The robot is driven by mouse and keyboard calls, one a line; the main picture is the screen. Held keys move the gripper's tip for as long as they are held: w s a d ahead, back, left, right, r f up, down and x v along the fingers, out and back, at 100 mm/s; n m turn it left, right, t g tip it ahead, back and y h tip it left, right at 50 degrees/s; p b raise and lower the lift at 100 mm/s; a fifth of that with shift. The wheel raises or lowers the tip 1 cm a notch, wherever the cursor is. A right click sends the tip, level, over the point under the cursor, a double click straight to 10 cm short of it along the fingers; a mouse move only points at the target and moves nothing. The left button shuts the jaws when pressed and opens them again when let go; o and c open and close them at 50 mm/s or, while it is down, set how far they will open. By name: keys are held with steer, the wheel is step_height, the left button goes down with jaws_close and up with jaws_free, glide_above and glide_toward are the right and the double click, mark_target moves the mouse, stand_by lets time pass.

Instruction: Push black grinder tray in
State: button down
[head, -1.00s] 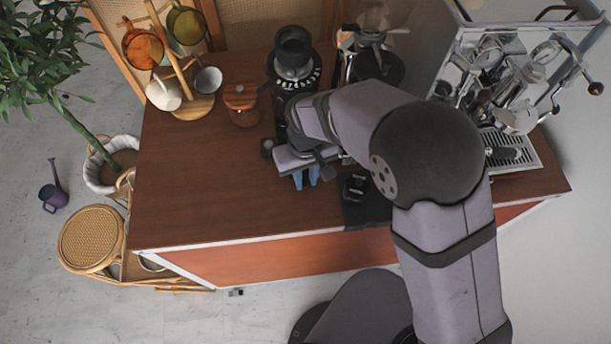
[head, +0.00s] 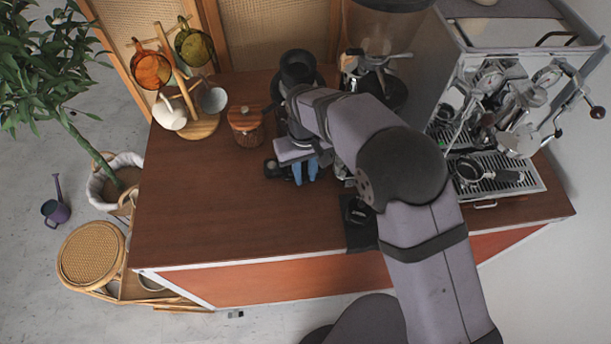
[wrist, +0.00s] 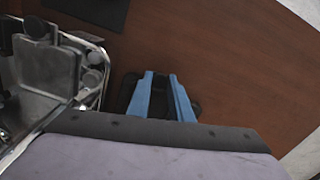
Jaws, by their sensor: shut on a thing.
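My gripper (head: 305,172) has blue fingers pointing down at the front of the black grinder (head: 297,68), low over the wooden counter. In the wrist view the fingers (wrist: 161,84) are close together, with dark material between and beside them. This dark piece (wrist: 128,90) looks like the black grinder tray, and the gripper is shut on it. Most of the tray is hidden behind the fingers and wrist, so how far in it sits cannot be told. A black knob (head: 270,168) shows just left of the fingers.
A wooden canister (head: 246,125) stands left of the grinder, near a mug tree (head: 201,126). A larger grinder (head: 385,90) and the espresso machine (head: 500,80) are to the right. A black mat (head: 361,237) lies at the front edge. The counter's front left is clear.

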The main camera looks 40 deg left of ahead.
steer(key=shift+w+a+r, duration=0.15)
steer(key=shift+a, duration=0.1)
steer(key=c, duration=1.9)
jaws_free()
steer(key=shift+o, duration=0.2)
steer(key=shift+r, duration=0.1)
steer(key=shift+w+a+r+b, duration=0.1)
steer(key=shift+r+b, duration=0.3)
steer(key=shift+r, duration=0.1)
steer(key=shift+s+r+b, duration=0.15)
steer(key=shift+r+b, duration=0.35)
steer(key=shift+r, duration=1)
steer(key=shift+s+r+b, duration=0.1)
steer(key=shift+r+b, duration=0.4)
steer(key=shift+r, duration=1)
